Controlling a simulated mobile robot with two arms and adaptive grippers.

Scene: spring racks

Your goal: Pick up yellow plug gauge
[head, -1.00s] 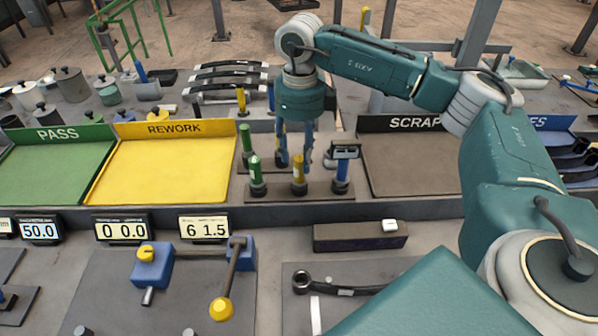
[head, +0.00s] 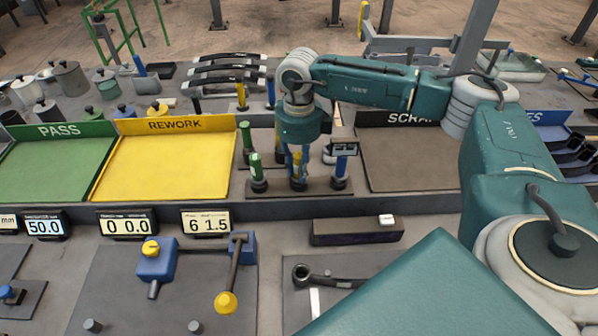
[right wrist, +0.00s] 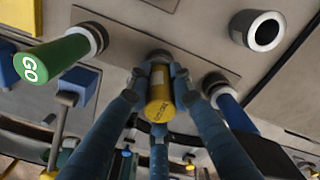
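The yellow plug gauge (head: 297,165) stands upright on the gauge stand (head: 322,187), between a green gauge and a blue one. In the right wrist view the yellow gauge (right wrist: 160,97) sits between the blue fingers. My right gripper (head: 298,179) points down over it, its fingertips close against the gauge's lower part near the dark collar. The fingers look shut on the gauge; the contact on the far side is hidden. The gauge is still in its place on the stand. My left gripper is not in view.
Green gauges (head: 257,168) stand close on the left and a blue gauge (head: 340,172) close on the right. A yellow REWORK tray (head: 165,170) lies left, a dark SCRAP tray (head: 410,162) right. A dark block (head: 357,236) lies in front.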

